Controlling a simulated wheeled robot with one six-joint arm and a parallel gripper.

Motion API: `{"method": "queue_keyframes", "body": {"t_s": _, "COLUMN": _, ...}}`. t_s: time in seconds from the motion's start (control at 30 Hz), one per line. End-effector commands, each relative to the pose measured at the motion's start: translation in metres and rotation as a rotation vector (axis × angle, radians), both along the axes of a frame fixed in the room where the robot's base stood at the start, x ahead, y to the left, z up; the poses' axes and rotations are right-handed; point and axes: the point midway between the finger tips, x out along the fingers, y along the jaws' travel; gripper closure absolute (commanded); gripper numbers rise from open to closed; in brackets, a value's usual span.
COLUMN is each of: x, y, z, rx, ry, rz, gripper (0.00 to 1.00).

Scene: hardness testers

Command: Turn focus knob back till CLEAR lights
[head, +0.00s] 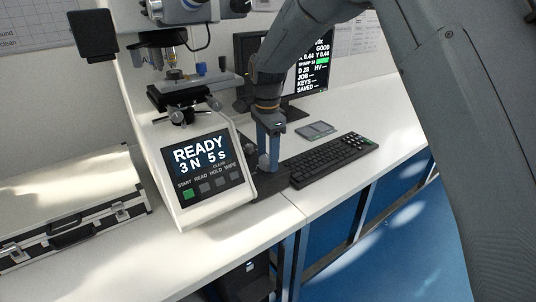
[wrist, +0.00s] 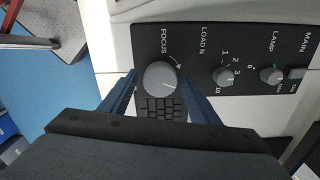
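The grey round FOCUS knob (wrist: 160,76) is in the wrist view, on a dark panel with a curved arrow beside it. It also shows small in the head view (head: 263,161), at the right side of the tester. My gripper (wrist: 158,84) has its blue fingers on both sides of the knob, with a gap showing at each side. In the head view my gripper (head: 269,153) points down at the knob.
The tester's front screen (head: 200,152) reads READY. LOAD N dial (wrist: 223,75), LAMP knob (wrist: 270,74) and MAIN switch (wrist: 297,73) sit right of the FOCUS knob. A keyboard (head: 328,158) lies close by to the right. A case (head: 70,215) stands at left.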

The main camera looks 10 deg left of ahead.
Motion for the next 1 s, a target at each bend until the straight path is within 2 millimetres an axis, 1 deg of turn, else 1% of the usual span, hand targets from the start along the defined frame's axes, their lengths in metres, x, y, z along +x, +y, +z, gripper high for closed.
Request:
{"method": "queue_keyframes", "body": {"t_s": 0.03, "x": 0.0000, "y": -0.0001, "z": 0.0001, "rx": 0.000, "ry": 0.000, "rz": 0.000, "gripper": 0.53}}
{"method": "queue_keyframes", "body": {"t_s": 0.2, "x": -0.0001, "y": -0.0002, "z": 0.0002, "rx": 0.000, "ry": 0.000, "rz": 0.000, "gripper": 0.81}}
{"method": "queue_keyframes", "body": {"t_s": 0.23, "x": -0.0003, "y": -0.0037, "z": 0.0005, "rx": -0.001, "ry": 0.001, "rz": -0.001, "gripper": 0.81}}
{"method": "queue_keyframes", "body": {"t_s": 0.43, "x": -0.0002, "y": -0.0013, "z": 0.0003, "rx": -0.001, "ry": 0.002, "rz": 0.014, "gripper": 0.81}}
{"method": "queue_keyframes", "body": {"t_s": 0.57, "x": -0.0004, "y": -0.0012, "z": 0.0006, "rx": -0.002, "ry": 0.002, "rz": 0.054, "gripper": 0.81}}
{"method": "queue_keyframes", "body": {"t_s": 0.77, "x": -0.0005, "y": -0.0009, "z": 0.0013, "rx": -0.002, "ry": 0.002, "rz": 0.175, "gripper": 0.81}}
{"method": "queue_keyframes", "body": {"t_s": 1.0, "x": -0.0009, "y": -0.0010, "z": 0.0012, "rx": -0.003, "ry": 0.003, "rz": 0.393, "gripper": 0.81}}
